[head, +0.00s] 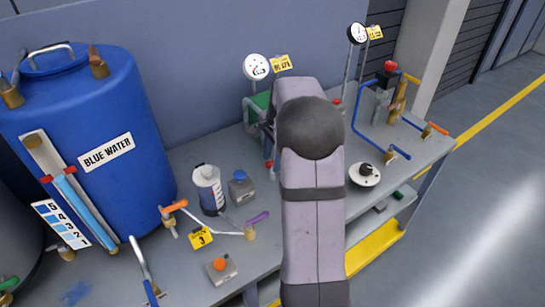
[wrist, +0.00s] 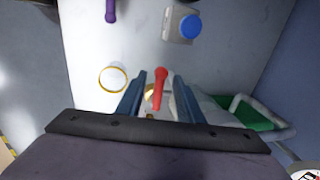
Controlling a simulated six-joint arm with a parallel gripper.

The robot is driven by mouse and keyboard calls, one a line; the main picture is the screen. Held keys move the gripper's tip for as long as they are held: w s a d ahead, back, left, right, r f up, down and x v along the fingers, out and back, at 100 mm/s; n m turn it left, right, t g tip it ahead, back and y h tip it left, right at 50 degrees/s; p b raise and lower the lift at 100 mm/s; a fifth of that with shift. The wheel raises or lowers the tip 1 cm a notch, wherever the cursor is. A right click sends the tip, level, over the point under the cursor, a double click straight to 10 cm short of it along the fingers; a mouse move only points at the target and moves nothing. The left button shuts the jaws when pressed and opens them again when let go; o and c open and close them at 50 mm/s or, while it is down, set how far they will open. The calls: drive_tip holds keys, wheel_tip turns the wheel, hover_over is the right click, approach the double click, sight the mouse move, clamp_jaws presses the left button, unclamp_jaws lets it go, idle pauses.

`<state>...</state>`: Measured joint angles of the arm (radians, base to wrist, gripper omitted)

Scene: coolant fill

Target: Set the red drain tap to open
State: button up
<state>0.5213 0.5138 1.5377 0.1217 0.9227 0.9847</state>
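The red drain tap (wrist: 160,88) shows in the wrist view as a red lever with a rounded end. It lies roughly lengthwise in the picture, with a brass-coloured part below it. My gripper (wrist: 159,97) is open, with one blue-grey finger on each side of the lever. Gaps show between the lever and both fingers. In the head view my arm covers most of this area, and only a small red part (head: 269,164) shows at its left edge; I cannot tell whether it is the same tap.
A grey box with a blue button (wrist: 190,26) and a purple lever (wrist: 110,10) lie beyond the fingers. A yellow-rimmed ring (wrist: 113,79) is left of them. A green part with a pale pipe (wrist: 250,112) is close on the right. The blue drum (head: 80,110) stands at far left.

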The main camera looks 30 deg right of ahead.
drive_tip(key=shift+c, duration=0.2)
clamp_jaws()
drive_tip(key=s+d+n+g+y+p, duration=0.2)
drive_tip(key=s+d+n+p, duration=0.2)
drive_tip(key=n, duration=1.4)
drive_tip(key=shift+s+d+p, duration=0.2)
drive_tip(key=shift+d+p, duration=0.65)
drive_tip(key=shift+p, duration=0.25)
